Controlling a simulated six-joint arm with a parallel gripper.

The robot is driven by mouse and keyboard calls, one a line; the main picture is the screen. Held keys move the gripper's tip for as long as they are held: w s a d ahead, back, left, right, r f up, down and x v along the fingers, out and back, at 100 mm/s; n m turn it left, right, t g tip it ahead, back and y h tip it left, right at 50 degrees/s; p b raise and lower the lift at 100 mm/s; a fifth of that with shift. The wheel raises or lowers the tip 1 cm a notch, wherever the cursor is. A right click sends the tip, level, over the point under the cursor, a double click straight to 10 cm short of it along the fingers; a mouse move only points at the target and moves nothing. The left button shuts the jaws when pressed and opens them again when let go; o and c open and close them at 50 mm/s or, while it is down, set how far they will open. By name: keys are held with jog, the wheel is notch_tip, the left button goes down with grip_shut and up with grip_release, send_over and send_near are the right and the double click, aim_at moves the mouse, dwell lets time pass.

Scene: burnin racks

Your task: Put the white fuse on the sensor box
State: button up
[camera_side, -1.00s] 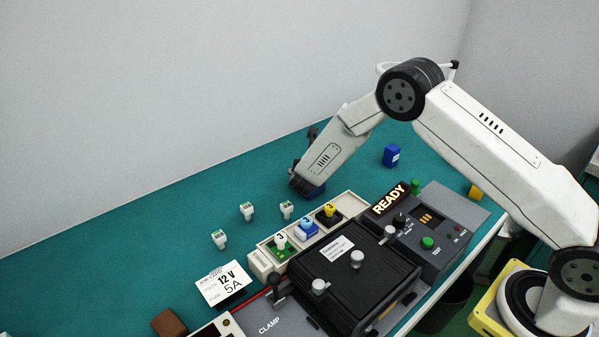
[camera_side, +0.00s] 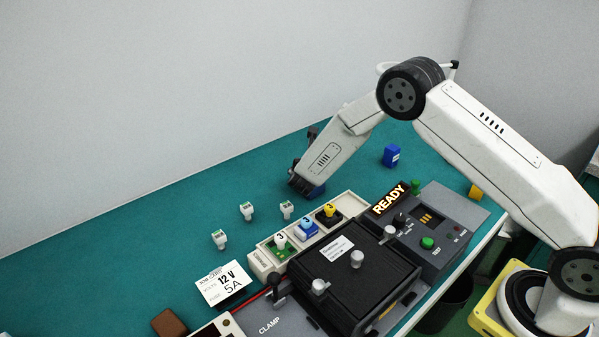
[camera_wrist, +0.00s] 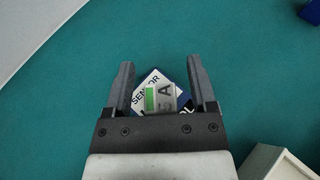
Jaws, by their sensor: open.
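The sensor box (camera_wrist: 148,79) is dark blue with a white label and lies on the teal bench in the wrist view. A pale, whitish piece with a green bar and a dark letter, which looks like the white fuse (camera_wrist: 169,95), shows on top of the box. My gripper (camera_wrist: 160,62) is open, with one finger on either side of the fuse and box. In the side view my gripper (camera_side: 303,184) is low over the bench and hides most of the blue box (camera_side: 317,191) and the fuse.
A tray (camera_side: 349,199) with coloured parts is close on the right. A blue block (camera_side: 391,155) stands behind.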

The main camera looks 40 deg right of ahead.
jog(key=v, duration=1.2)
